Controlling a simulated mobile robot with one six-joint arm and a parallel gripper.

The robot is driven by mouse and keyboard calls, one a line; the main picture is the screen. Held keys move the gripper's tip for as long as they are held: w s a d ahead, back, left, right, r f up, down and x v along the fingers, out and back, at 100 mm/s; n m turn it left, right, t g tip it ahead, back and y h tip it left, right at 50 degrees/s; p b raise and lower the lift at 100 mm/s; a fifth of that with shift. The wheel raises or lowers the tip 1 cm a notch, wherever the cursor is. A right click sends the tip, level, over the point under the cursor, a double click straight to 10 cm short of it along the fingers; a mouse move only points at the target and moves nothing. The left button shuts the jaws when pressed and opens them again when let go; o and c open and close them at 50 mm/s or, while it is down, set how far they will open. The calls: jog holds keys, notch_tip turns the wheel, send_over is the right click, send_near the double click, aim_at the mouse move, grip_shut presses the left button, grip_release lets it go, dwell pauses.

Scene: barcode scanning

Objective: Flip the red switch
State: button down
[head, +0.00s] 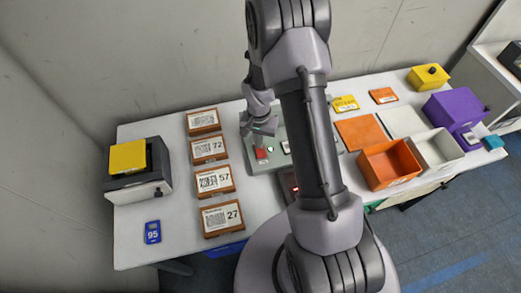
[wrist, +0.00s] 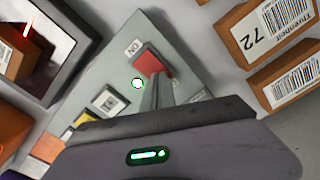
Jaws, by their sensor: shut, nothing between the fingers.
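The red switch (head: 261,154) sits on the left part of a grey-green panel (head: 260,167) on the table. In the wrist view the red switch (wrist: 152,60) is a tilted red rocker near the word "ON" on the panel (wrist: 115,75). A small lit light (wrist: 138,83) with a green rim is beside it. My gripper (head: 261,134) is shut and empty, just above the switch. In the wrist view its closed fingertips (wrist: 157,80) reach the near edge of the red switch and cover part of it. I cannot tell whether they touch.
Boxes with labels, one marked 72 (head: 209,150), stand in a column left of the panel. A black-and-yellow device (head: 137,172) and a blue tag 95 (head: 152,232) are further left. An orange bin (head: 390,165) stands on the right.

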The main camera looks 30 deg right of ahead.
notch_tip(320, 180, up, 7)
jog(key=p, duration=0.4)
dwell(0.5)
